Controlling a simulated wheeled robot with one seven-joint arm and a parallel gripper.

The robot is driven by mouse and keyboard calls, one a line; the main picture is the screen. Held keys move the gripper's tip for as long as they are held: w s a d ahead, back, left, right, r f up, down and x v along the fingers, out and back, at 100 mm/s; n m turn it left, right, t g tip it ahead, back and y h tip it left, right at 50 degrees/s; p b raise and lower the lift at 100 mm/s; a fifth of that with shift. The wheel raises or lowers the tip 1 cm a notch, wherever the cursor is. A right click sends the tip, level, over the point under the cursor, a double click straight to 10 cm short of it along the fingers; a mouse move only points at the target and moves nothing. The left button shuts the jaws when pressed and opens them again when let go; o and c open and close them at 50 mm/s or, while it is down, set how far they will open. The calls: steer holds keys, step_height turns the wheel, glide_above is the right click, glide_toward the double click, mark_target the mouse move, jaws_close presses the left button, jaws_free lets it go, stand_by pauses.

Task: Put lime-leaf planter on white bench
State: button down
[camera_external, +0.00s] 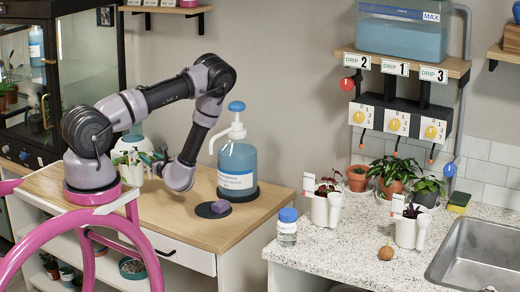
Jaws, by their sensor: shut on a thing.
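A leafy green plant in a white pot, which looks like the lime-leaf planter (133,160), is at the left over the wooden-topped cabinet, beside my arm's base. My gripper (158,166) reaches it from the right and is shut on it. The fingers are small and partly hidden by leaves, and I cannot tell whether the pot touches the wood. The white bench (335,262) is the pale speckled counter at the right, apart from the gripper.
The bench holds a blue-capped jar (287,228), white planters (325,208), terracotta pots, a brown round object (385,253) and a sink (480,255). Its front left is clear.

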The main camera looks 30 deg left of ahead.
steer(key=shift+f, duration=1.4)
steer(key=shift+c, duration=1.8)
jaws_free()
steer(key=shift+f, duration=0.15)
steer(key=v, duration=1.2)
